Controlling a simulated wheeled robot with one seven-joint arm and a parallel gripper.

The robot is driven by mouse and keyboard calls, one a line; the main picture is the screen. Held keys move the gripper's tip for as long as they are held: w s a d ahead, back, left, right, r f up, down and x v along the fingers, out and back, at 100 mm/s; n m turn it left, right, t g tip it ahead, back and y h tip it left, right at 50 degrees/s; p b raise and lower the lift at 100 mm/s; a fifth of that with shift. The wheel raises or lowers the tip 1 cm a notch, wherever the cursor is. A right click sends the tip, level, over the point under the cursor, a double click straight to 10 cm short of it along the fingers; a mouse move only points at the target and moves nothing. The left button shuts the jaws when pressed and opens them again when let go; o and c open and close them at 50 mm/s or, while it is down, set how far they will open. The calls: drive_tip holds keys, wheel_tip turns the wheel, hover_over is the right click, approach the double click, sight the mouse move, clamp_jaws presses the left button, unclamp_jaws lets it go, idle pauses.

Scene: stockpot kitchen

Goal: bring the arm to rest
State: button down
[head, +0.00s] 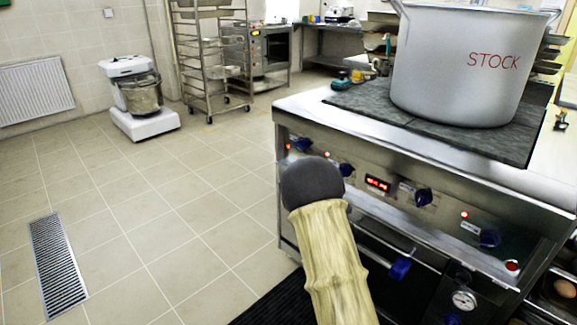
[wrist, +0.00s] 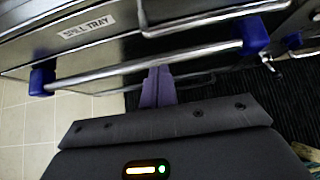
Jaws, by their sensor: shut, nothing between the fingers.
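In the wrist view my gripper (wrist: 158,72) shows as two purple fingers shut together, with nothing between them. Their tips appear at the lower edge of a metal bar handle (wrist: 110,76) with blue end mounts. I cannot tell whether they touch it. Above the bar is a steel front labelled "SPILL TRAY" (wrist: 87,27). In the head view my arm, with a beige sleeve and a dark rounded joint, reaches in front of the stove (head: 430,185). My gripper is not visible in that view.
A large stockpot (head: 455,75) marked "STOCK" stands on the dark stove top. A black floor mat (head: 275,305) lies before the stove. A mixer (head: 135,95), a rack (head: 205,60) and an oven (head: 270,50) stand at the back.

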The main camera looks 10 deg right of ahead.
drive_tip(key=s+a+r+m+g+y, duration=0.1)
drive_tip(key=s+a+r+m+y, duration=0.25)
drive_tip(key=s+a+m, duration=0.4)
drive_tip(key=s+a+r+m+g+y, duration=0.15)
drive_tip(key=s+a+r+m, duration=0.25)
drive_tip(key=s+m, duration=0.6)
drive_tip(key=s+a+r+m+y, duration=0.3)
drive_tip(key=s+a+m, duration=0.3)
drive_tip(key=s, duration=0.4)
drive_tip(key=w+p+v, duration=0.3)
drive_tip(key=p+v, duration=0.9)
drive_tip(key=p, duration=0.1)
drive_tip(key=w+d+r+p+v, duration=0.1)
drive_tip(key=w+p+v, duration=0.1)
drive_tip(key=p+v, duration=1.1)
drive_tip(key=w+r+p+v, duration=0.1)
drive_tip(key=w+p+v, duration=0.2)
drive_tip(key=p+v, duration=0.9)
drive_tip(key=shift+w+d+r+m+p, duration=0.2)
drive_tip(key=shift+w+d+m+p, duration=0.1)
drive_tip(key=shift+d+m+p, duration=0.2)
